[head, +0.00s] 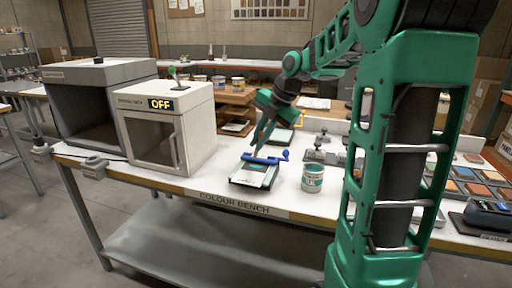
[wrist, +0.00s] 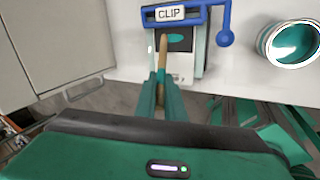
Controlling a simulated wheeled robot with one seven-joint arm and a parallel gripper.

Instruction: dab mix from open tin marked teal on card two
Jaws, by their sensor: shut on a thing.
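My gripper (wrist: 166,88) is shut on a thin wooden stick (wrist: 162,50), which points away from me toward a card. In the head view my gripper (head: 262,138) is just above that card (head: 252,178). The card lies on the bench under a blue clip (head: 262,159), marked CLIP in the wrist view (wrist: 190,15). The card has a black patch with a teal dab (wrist: 181,43) on it. The stick's tip overlaps the patch's left side; I cannot tell whether it touches. An open tin (head: 313,181) of teal paint stands right of the card, and also shows in the wrist view (wrist: 292,45). I cannot read a card number.
A white oven (head: 165,130) with an OFF display and a grey booth (head: 95,100) stand to the left. Metal fixtures (head: 325,150) are behind the tin. Colour swatches (head: 470,180) and a dark device (head: 488,215) are at the right. The bench's front edge is close to the card.

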